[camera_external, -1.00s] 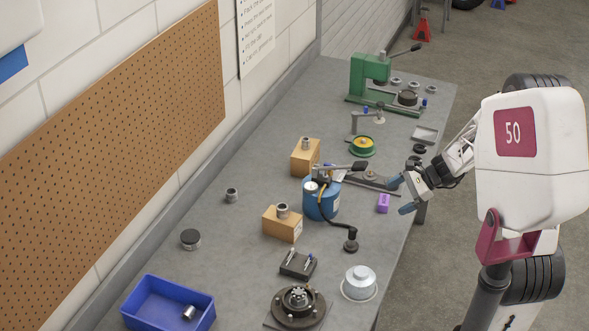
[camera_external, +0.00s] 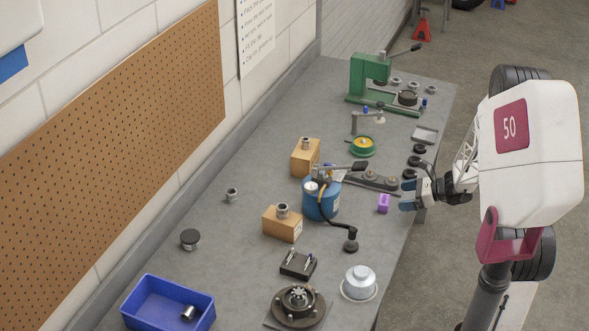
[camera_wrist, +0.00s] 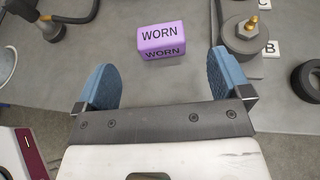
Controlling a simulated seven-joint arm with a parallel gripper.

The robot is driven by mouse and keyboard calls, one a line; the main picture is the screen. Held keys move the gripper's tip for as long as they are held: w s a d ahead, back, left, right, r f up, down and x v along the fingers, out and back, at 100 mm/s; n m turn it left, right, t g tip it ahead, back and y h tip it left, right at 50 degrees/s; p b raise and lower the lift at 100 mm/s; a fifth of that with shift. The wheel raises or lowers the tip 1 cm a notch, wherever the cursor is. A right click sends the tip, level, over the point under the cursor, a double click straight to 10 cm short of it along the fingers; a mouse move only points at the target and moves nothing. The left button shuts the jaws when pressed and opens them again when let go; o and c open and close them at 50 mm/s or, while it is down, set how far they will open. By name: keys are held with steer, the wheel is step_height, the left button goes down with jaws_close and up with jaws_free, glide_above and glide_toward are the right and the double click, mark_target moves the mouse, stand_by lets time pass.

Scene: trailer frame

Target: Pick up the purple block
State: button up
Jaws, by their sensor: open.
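The purple block (camera_external: 383,203) lies on the grey workbench near its right edge. In the wrist view the purple block (camera_wrist: 162,40) carries the word WORN on its top and front faces. My gripper (camera_external: 408,196) is just to the right of the block at the bench edge. In the wrist view my gripper (camera_wrist: 160,82) is open, with its two blue fingers spread wide. The block sits ahead of the fingertips, roughly centred between them, with nothing held.
The blue canister (camera_external: 315,200) with a black hose stands left of the block. A dark rail with round fittings (camera_external: 370,179) lies behind it, and a fitting marked B (camera_wrist: 243,36) shows right of the block. Bare bench (camera_external: 372,240) lies in front.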

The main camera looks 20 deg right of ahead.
mark_target(383, 199)
steer(key=shift+w+a, duration=0.1)
steer(key=shift+x, duration=1.2)
steer(key=shift+f, duration=0.1)
steer(key=shift+x, duration=2.55)
steer(key=c, duration=1)
